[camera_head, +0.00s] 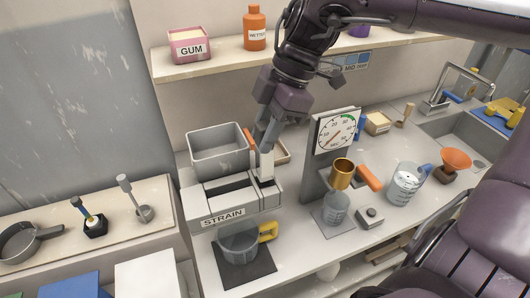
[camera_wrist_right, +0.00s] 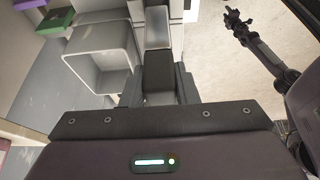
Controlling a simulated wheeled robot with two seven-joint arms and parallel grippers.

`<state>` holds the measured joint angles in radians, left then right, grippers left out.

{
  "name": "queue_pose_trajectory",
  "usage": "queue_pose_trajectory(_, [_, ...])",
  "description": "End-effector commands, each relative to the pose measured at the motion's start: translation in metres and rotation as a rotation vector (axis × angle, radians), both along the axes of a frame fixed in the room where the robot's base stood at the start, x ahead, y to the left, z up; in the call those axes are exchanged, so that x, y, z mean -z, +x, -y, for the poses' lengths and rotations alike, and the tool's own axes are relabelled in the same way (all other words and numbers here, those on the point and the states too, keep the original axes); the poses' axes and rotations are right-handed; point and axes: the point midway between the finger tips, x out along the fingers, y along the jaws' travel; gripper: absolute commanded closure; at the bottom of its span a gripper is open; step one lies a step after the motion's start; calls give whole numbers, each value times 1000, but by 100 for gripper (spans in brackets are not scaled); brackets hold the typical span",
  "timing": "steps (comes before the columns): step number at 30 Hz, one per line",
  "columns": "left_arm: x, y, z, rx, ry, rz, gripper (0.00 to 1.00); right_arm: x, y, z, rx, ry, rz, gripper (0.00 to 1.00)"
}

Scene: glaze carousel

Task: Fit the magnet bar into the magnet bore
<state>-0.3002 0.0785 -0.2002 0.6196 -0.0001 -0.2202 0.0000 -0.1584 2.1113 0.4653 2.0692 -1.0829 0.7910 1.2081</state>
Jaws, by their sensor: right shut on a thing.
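My right gripper (camera_head: 265,147) reaches down over the right end of the grey station marked STRAIN (camera_head: 258,200). The magnet bore is not clearly visible; dark recesses show on the station's top. In the right wrist view the jaws (camera_wrist_right: 157,70) point away toward the station. A dark arm at the upper right there ends in what looks like my left gripper (camera_wrist_right: 235,18), too small to read.
A grey open bin (camera_head: 218,150) stands behind the station, with an orange piece beside it. A clear jug (camera_head: 238,243) stands on a dark mat in front. A dial gauge (camera_head: 337,130) and a copper cup (camera_head: 342,174) stand to the right. A shelf runs above.

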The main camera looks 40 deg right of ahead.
Motion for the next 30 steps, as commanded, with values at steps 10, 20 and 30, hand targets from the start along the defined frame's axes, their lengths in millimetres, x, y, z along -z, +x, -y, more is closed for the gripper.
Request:
queue_pose_trajectory(10, [-6,0,0,0,0,0,64,40,0,0,2,1,-4,100])
queue_pose_trajectory(20, [-7,0,0,0,0,1,64,58,0,0,1,-1,2,100])
queue_pose_trajectory(30, [-4,1,0,0,0,1,64,61,0,0,1,-1,0,60])
